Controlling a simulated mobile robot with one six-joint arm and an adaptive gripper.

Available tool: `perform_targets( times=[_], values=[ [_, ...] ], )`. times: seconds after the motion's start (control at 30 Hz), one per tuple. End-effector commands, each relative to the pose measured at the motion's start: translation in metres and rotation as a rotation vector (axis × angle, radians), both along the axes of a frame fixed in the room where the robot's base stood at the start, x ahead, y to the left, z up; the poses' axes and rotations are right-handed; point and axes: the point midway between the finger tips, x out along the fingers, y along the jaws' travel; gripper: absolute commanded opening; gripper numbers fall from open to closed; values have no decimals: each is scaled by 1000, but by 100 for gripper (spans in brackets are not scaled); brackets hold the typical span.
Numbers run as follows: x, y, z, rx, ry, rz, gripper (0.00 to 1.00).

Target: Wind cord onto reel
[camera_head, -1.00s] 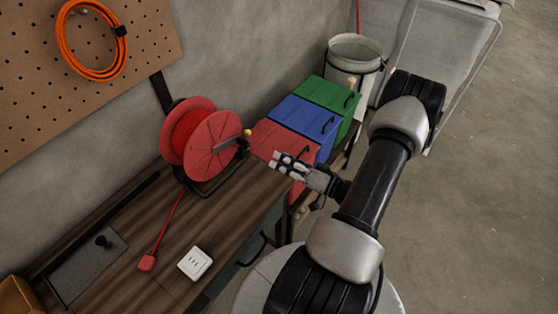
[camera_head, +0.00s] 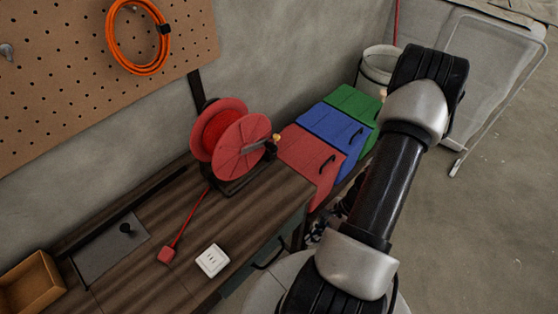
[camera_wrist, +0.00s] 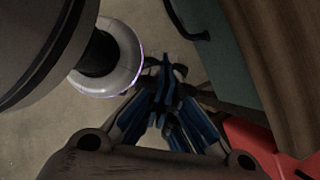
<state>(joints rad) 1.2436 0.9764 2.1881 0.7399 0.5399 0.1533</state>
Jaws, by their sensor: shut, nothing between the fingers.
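The red reel (camera_head: 243,148) stands on a dark stand on the wooden bench, with red cord wound between its discs. A crank with a pale knob (camera_head: 275,138) sticks out on its right side. A length of red cord (camera_head: 189,222) runs slackly down from the reel to a red plug (camera_head: 166,254) lying on the bench. My gripper (camera_wrist: 163,90) is shut and empty, with its fingertips over the floor beside the bench. In the head view it is mostly hidden behind my arm, near the bench's front edge and apart from the reel and cord.
A white socket (camera_head: 212,260) lies near the plug. Red (camera_head: 312,160), blue (camera_head: 335,128) and green (camera_head: 354,101) boxes stand right of the reel. A bucket (camera_head: 380,65) is behind them. A grey plate (camera_head: 112,249) and a wooden box (camera_head: 30,284) are at left.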

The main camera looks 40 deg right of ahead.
Motion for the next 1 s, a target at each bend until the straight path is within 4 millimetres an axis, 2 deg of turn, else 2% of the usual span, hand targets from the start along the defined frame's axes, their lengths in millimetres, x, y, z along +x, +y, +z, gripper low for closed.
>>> perform_targets(
  times=[0.03,0.13,0.23,0.3,0.43,0.57,0.77,1.0],
  values=[
    [26,11,18,77,-61,-84,0],
    [81,20,58,208,-208,-246,0],
    [108,8,66,335,-319,-497,0],
    [123,-12,73,390,-403,-658,0],
    [136,-50,81,436,-531,-882,0],
    [139,-71,83,443,-592,-984,0],
    [157,-72,78,443,-603,-996,0],
    [204,-64,61,443,-599,-991,0]
  ],
)
